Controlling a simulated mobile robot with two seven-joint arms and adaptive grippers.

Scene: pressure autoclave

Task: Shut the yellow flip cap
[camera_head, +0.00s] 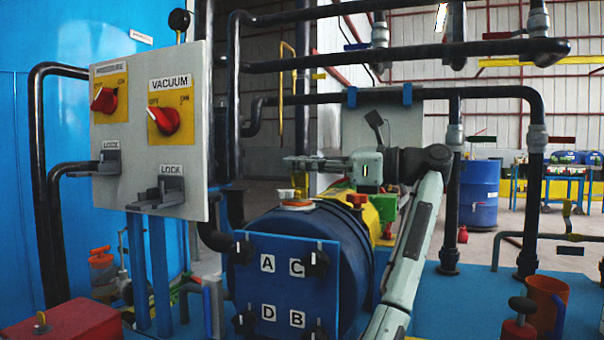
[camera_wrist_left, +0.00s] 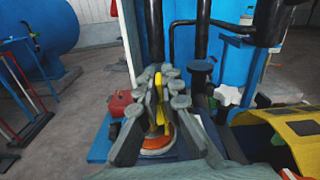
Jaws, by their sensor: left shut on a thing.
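The yellow flip cap (camera_head: 300,184) stands raised above the orange-rimmed port (camera_head: 296,204) on top of the blue drum (camera_head: 345,255) in the head view. My left gripper (camera_head: 296,163) reaches in from the right above the port, shut on the upper part of the cap. In the left wrist view the cap (camera_wrist_left: 158,97) is upright between the two fingers of the left gripper (camera_wrist_left: 163,82). The orange port (camera_wrist_left: 157,146) shows below it, partly hidden by the fingers. My right gripper is not in view.
A grey control panel (camera_head: 150,195) with red knobs stands left of the drum. Black pipes (camera_head: 420,52) run above and behind my left arm. The drum's front plate (camera_head: 283,283) has black knobs and letter labels. A yellow and green part (camera_head: 372,212) lies right of the port.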

